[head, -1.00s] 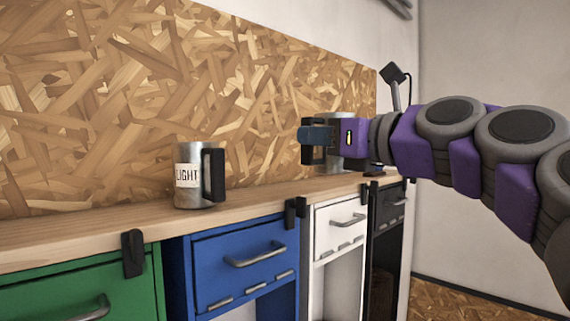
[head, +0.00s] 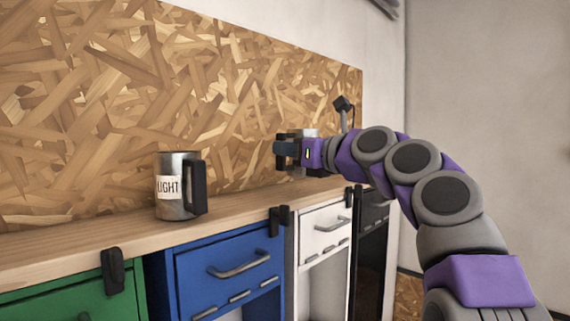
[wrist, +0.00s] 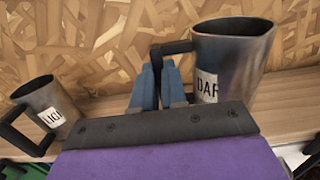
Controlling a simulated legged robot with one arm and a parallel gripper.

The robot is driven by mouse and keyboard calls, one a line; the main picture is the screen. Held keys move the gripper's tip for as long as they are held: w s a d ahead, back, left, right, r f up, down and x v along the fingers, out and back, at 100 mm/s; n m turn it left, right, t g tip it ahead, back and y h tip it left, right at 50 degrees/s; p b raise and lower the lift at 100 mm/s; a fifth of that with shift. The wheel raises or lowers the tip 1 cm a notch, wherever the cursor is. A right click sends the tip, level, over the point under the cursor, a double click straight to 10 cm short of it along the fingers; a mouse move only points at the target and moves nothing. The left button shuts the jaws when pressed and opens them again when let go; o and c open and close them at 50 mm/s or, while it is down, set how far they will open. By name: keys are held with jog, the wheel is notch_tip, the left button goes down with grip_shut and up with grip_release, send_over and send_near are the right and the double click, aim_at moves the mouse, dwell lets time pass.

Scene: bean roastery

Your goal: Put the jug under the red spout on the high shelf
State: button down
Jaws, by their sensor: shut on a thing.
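A metal jug with a black handle and a label reading "DAR" (wrist: 230,55), the rest cut from sight, stands upright at the right of the wrist view. My gripper (wrist: 157,80) has its blue fingers shut on that jug's handle. In the head view my gripper (head: 284,150) covers much of this jug (head: 308,134). I cannot tell whether its base touches the counter. A second metal jug labelled "LIGHT" (head: 172,204) stands upright on the counter, to the left and apart from my gripper. It also shows in the wrist view (wrist: 46,97). No red spout or high shelf is in view.
The wooden counter (head: 105,240) runs along a chipboard wall (head: 120,100). Below it are green (head: 75,300), blue (head: 235,258) and white (head: 322,232) drawer fronts with handles. Black clips (head: 113,270) sit on the counter's front edge. Counter between the jugs is clear.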

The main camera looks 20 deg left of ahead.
aim_at(284, 166)
jog(key=shift+w+a+f, duration=0.25)
jog(key=shift+a+f, duration=0.15)
jog(key=shift+a, duration=0.3)
jog(key=shift+s+a+f, duration=0.1)
jog(key=shift+a+f, duration=0.1)
jog(key=shift+a, duration=0.35)
jog(key=shift+f, duration=0.25)
jog(key=shift+d+f, duration=1)
jog(key=shift+a, duration=0.15)
